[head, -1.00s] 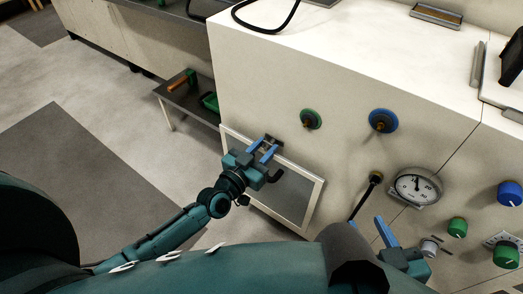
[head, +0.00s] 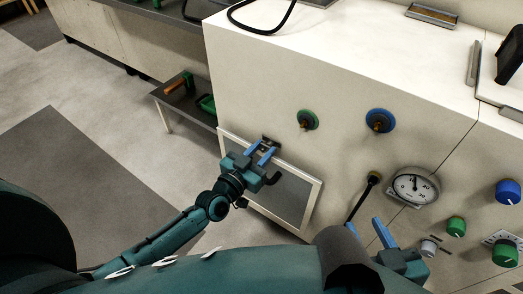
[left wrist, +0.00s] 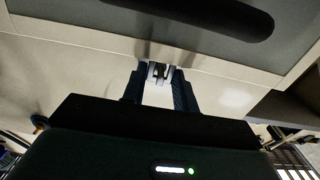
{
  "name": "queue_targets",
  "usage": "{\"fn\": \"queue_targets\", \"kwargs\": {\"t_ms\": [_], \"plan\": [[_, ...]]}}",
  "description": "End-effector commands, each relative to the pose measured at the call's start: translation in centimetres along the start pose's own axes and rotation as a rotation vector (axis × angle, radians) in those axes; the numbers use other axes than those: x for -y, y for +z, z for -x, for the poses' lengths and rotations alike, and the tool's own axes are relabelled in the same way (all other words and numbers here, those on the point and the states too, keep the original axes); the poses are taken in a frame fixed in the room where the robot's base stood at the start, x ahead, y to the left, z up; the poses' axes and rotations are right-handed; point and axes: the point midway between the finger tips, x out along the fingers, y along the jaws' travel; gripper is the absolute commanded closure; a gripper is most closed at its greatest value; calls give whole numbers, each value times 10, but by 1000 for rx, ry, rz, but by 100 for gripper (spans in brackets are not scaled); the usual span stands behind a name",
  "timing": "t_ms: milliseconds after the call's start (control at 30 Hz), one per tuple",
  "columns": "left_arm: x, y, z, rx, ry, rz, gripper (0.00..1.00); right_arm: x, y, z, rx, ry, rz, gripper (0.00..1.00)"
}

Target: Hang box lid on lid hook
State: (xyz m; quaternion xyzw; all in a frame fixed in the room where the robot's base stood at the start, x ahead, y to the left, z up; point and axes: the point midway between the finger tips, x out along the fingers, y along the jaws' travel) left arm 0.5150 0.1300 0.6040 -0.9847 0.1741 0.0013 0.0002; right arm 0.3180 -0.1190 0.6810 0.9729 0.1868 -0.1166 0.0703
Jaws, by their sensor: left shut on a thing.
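The box lid (head: 292,192), a grey panel with a pale rim, stands steeply against the white cabinet front in the head view. In the left wrist view its panel (left wrist: 150,22) fills the top, with a dark handle bar. My left gripper (head: 266,151) is at the lid's upper edge, shut on it; the fingertips also show in the left wrist view (left wrist: 160,76). A small dark hook-like fitting (head: 269,139) on the cabinet is right by the fingertips. I cannot tell whether the lid rests on it. My right gripper (head: 388,243) is at lower right, partly hidden.
A black lever (head: 364,199) and a gauge (head: 415,186) are further right. A low dark shelf (head: 180,107) stands left. The floor there is clear.

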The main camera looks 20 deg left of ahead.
Motion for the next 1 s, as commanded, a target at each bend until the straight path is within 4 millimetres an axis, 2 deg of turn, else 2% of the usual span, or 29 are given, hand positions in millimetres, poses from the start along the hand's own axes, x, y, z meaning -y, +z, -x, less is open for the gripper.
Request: {"fn": "queue_targets", "kwargs": {"t_ms": [333, 367, 600, 667, 1000], "plan": [[0, -1, 0, -3, -1, 0, 100, 0, -2, 1, 0, 0, 0, 64], [0, -1, 0, -3, -1, 0, 70, 0, -2, 1, 0, 0, 0, 64], [0, 0, 0, -1, -1, 0, 51, 0, -2, 1, 0, 0, 0, 64], [0, 0, 0, -1, -1, 0, 46, 0, -2, 1, 0, 0, 0, 64], [0, 2, 1, 4, 0, 0, 46, 1, 1, 1, 16, -4, -6, 64]]}}
